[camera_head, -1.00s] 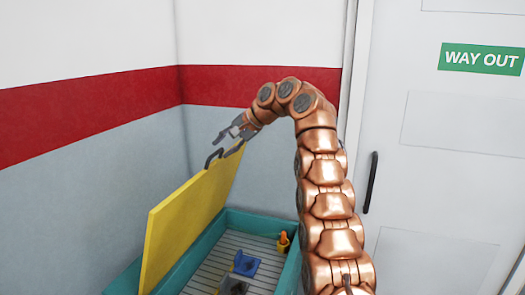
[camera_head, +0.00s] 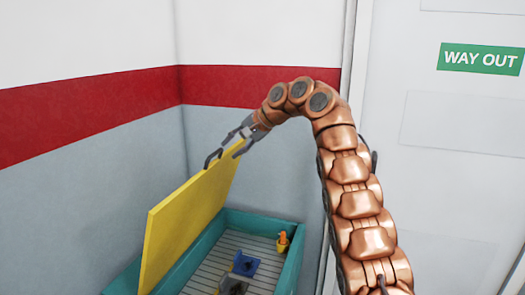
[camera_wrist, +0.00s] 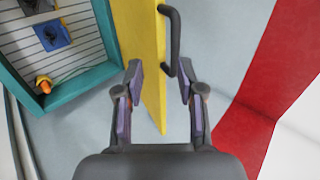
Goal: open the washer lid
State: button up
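The washer is a teal tub (camera_head: 297,254) with a slatted floor, and it also shows in the wrist view (camera_wrist: 92,82). Its yellow lid (camera_head: 184,218) stands raised, tilted up along the left side of the tub. In the wrist view the lid (camera_wrist: 143,50) runs edge-on between my gripper's fingers, with its dark handle (camera_wrist: 174,45) on the right face. My gripper (camera_head: 243,139) is at the lid's upper far corner. In the wrist view my gripper (camera_wrist: 160,84) is open, one finger on each side of the lid, with a gap visible on both sides.
In the tub lie a blue part (camera_head: 245,264), a grey part (camera_head: 232,285) and an orange-and-yellow item (camera_head: 283,241). Walls with a red band (camera_head: 90,100) close in behind and at left. A white door with a WAY OUT sign (camera_head: 480,58) is at right.

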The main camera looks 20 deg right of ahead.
jog(key=s+d, duration=0.5)
jog(key=d, duration=0.2)
jog(key=shift+d, duration=0.2)
dwell(0.5)
jog(key=shift+s, duration=0.1)
jog(key=shift+a, duration=0.1)
